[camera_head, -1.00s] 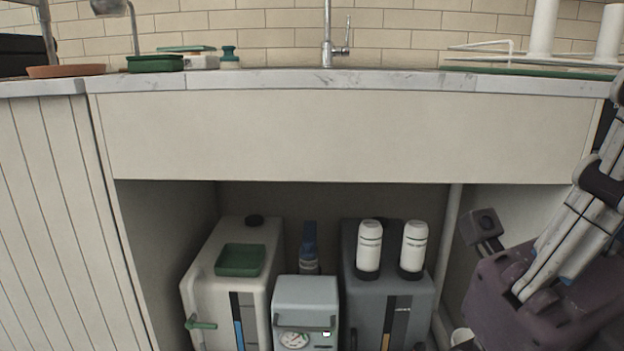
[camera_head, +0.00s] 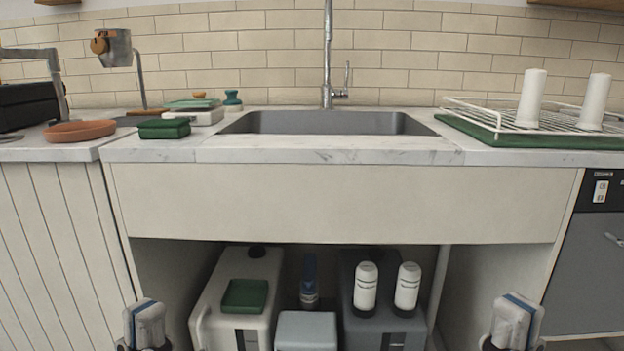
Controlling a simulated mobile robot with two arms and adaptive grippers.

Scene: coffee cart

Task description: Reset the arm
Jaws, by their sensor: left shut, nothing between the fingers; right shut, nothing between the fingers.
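My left gripper (camera_head: 147,315) is at the bottom left of the head view, in front of the cabinet below the counter. My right gripper (camera_head: 516,312) is at the bottom right, at about the same height. Both have grey fingers with a blue stripe, point upward and are shut and empty. Both look apart from the cabinet and everything else. The arms behind them are cut off by the bottom edge of the view.
A marble counter (camera_head: 330,150) with a sink (camera_head: 330,122) spans the view. A dish rack (camera_head: 555,118) stands at the right, a terracotta dish (camera_head: 79,131) at the left. The open space below holds grey machines, a green tray (camera_head: 245,296) and two white bottles (camera_head: 366,285).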

